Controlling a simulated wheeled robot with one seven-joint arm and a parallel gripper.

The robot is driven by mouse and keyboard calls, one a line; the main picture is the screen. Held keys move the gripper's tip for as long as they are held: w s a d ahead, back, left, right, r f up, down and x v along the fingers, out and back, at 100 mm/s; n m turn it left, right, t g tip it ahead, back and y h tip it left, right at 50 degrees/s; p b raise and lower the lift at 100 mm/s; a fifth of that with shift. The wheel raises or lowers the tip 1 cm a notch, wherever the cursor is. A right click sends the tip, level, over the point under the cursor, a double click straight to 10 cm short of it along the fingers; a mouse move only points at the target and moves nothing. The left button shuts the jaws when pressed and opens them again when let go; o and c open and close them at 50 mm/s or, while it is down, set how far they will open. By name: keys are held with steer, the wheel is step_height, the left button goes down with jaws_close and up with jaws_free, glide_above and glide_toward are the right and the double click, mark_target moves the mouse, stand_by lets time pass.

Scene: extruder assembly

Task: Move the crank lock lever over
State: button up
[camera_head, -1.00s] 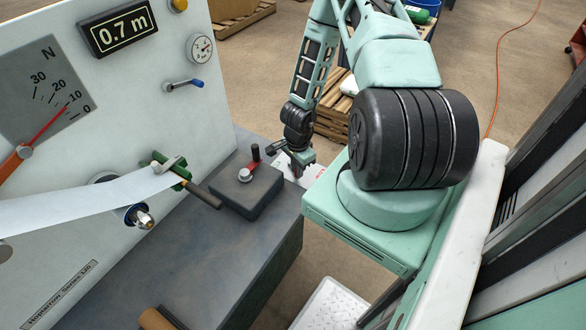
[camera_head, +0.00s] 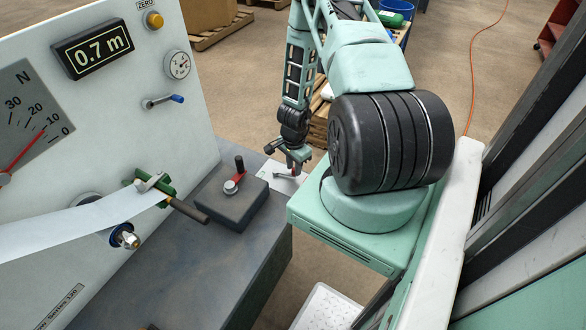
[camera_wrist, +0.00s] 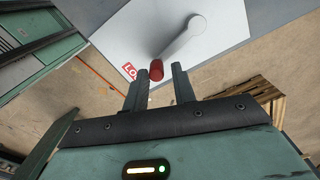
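The lock lever (camera_wrist: 181,38) is a pale grey arm with a red knob (camera_wrist: 156,70) at its end, on a white plate (camera_wrist: 133,30) with a partly hidden red label. My gripper (camera_wrist: 158,84) is open. The red knob shows between the fingertips, with gaps visible on both sides; I cannot tell its depth relative to them. In the head view, my gripper (camera_head: 295,169) points down over the white plate (camera_head: 287,182) at the bench's far right edge. The lever is small and partly hidden there.
A dark block (camera_head: 229,206) with a crank handle stands left of my gripper. The white machine panel (camera_head: 110,120), with a gauge and a paper strip (camera_head: 85,216), rises farther left. A wooden pallet (camera_wrist: 262,93) lies on the floor beyond the bench (camera_head: 165,270).

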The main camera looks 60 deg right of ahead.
steer(key=shift+o, duration=0.8)
steer(key=shift+r+p, duration=2.15)
steer(key=shift+r, duration=0.9)
steer(key=shift+f, duration=0.1)
step_height(320, 180, up, 18)
steer(key=shift+f, duration=0.25)
